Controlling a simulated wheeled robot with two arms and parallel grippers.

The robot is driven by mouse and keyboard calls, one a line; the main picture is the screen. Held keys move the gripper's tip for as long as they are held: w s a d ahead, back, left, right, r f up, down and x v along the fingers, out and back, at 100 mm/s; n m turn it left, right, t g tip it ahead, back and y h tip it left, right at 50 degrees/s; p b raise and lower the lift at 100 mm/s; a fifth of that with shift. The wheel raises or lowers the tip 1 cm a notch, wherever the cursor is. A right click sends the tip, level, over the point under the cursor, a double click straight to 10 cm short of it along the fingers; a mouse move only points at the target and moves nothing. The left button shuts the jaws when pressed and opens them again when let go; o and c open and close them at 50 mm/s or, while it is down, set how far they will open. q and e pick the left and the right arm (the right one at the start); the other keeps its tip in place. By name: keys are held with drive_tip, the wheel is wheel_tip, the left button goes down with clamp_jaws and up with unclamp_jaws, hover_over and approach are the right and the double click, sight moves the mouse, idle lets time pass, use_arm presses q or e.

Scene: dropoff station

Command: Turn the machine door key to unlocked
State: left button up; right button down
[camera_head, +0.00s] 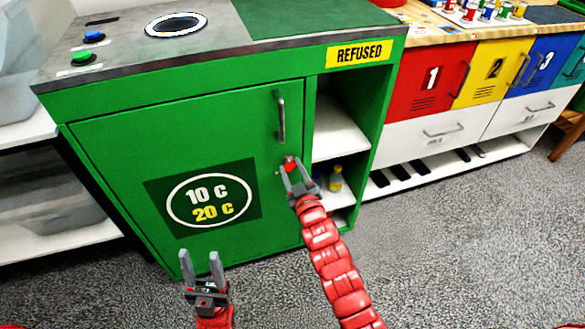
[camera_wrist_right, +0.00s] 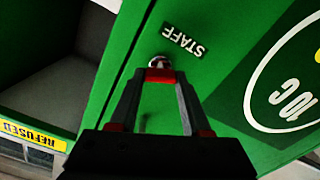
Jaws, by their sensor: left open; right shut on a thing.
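The green machine door (camera_head: 110,140) is closed and has a silver handle (camera_head: 281,117). My right gripper (camera_head: 291,164) is at the door's right edge, below the handle, shut on the small red key. In the right wrist view the red key (camera_wrist_right: 160,75) shows between the fingertips, in front of a round silver lock (camera_wrist_right: 160,61) beside the STAFF label (camera_wrist_right: 184,40). The fingers hide part of the key, and I cannot tell its turn angle clearly. My left gripper (camera_head: 201,264) is open and empty, low in front of the door.
Right of the door are open shelves with a yellow bottle (camera_head: 336,178) under the REFUSED label (camera_head: 357,53). The machine top has a blue button (camera_head: 94,36) and a green button (camera_head: 82,57). Coloured lockers (camera_head: 430,75) stand right. The grey floor (camera_head: 460,240) is clear.

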drive_tip(key=n, duration=0.3)
drive_tip(key=shift+f, duration=0.1)
drive_tip(key=n, duration=0.4)
drive_tip(key=shift+a+b, duration=0.15)
drive_tip(key=shift+b, duration=0.2)
drive_tip(key=n, duration=0.5)
drive_tip(key=shift+f+n+b, duration=0.1)
drive_tip(key=shift+n+b, duration=0.25)
drive_tip(key=shift+n, duration=0.05)
drive_tip(key=shift+c, duration=1.8)
unclamp_jaws()
drive_tip(key=shift+s, duration=0.15)
drive_tip(key=p+v, duration=0.1)
drive_tip(key=v, duration=1.6)
